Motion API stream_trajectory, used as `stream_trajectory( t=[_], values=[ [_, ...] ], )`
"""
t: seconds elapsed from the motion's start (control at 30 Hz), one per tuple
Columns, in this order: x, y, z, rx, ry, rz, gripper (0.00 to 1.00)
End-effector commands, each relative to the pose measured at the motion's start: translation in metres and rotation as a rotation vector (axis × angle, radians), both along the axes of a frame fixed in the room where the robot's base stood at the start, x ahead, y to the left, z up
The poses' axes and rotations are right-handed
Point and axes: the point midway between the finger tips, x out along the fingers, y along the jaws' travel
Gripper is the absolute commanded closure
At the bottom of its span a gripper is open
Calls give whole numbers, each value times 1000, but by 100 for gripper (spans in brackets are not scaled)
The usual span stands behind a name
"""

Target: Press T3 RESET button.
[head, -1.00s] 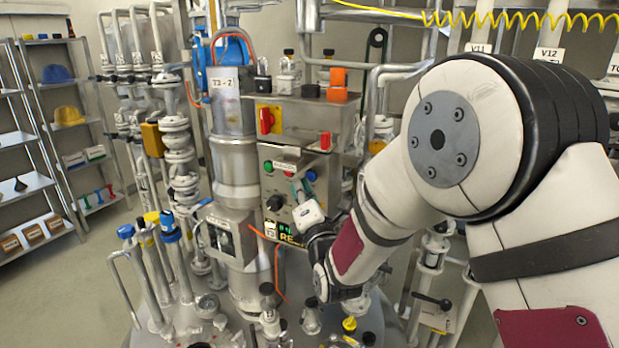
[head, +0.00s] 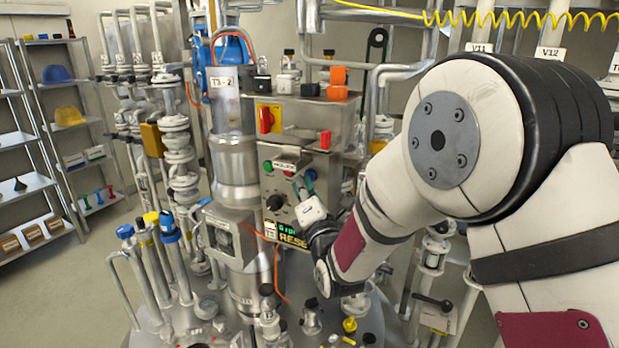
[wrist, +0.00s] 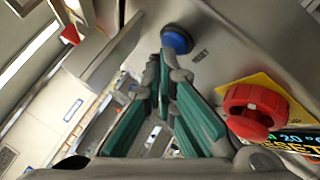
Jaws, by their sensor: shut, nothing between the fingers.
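The T3 control panel (head: 257,195) is a grey box face beside the steel column. A blue button (wrist: 177,40) sits on the panel in the wrist view, with a small label beside it that looks like RESET. In the head view the blue button (head: 312,175) is small, just beyond my fingertips. My gripper (wrist: 166,62) is shut and empty, its green-padded fingers pointing at the blue button. In the head view my gripper (head: 300,188) is in front of the panel. The fingertips overlap the button's lower edge; I cannot tell whether they touch it.
A red knob (wrist: 255,108) on a yellow plate is close to the right of my fingers. A green button (head: 267,166), a black knob (head: 275,203) and a lit display (head: 290,238) are on the same panel. Pipes and valves crowd around the column.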

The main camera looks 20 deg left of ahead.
Motion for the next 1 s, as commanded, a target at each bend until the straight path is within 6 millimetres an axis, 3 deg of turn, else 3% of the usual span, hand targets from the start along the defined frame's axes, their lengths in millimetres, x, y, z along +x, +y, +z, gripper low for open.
stream_trajectory(
  t=[0.7,1.0],
  values=[
    [6,-1,0,0,0,-1,100],
    [-3,0,0,0,1,-1,100]
  ],
)
